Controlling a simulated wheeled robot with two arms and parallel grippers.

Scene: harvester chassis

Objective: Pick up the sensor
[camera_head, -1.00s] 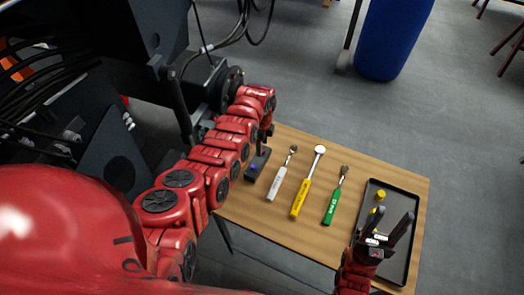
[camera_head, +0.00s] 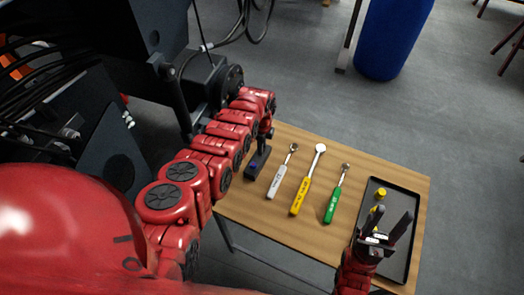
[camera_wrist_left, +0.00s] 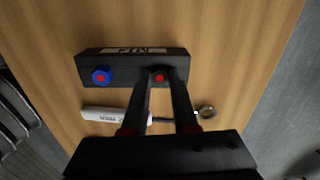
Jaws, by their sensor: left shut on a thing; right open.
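A black block marked PIN (camera_wrist_left: 122,62) stands on the table; it shows in the head view (camera_head: 254,167) beside my left arm. It carries a blue piece with a red centre (camera_wrist_left: 101,76) at its left end and a small red-topped piece (camera_wrist_left: 160,77) at its right. No part is labelled as a sensor; the red-topped piece may be it. My left gripper (camera_wrist_left: 162,84) is shut on the red-topped piece, which sits between its fingers at the block; whether it is lifted clear I cannot tell. My right gripper (camera_head: 389,228) is open and empty above the tray.
The wooden table (camera_head: 317,238) holds a white-handled tool (camera_head: 278,182), a yellow-handled tool (camera_head: 301,197) and a green-handled tool (camera_head: 333,205). A black tray (camera_head: 405,200) with yellow pieces (camera_head: 380,194) lies at the right. The dark harvester chassis (camera_head: 115,150) stands left of the table.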

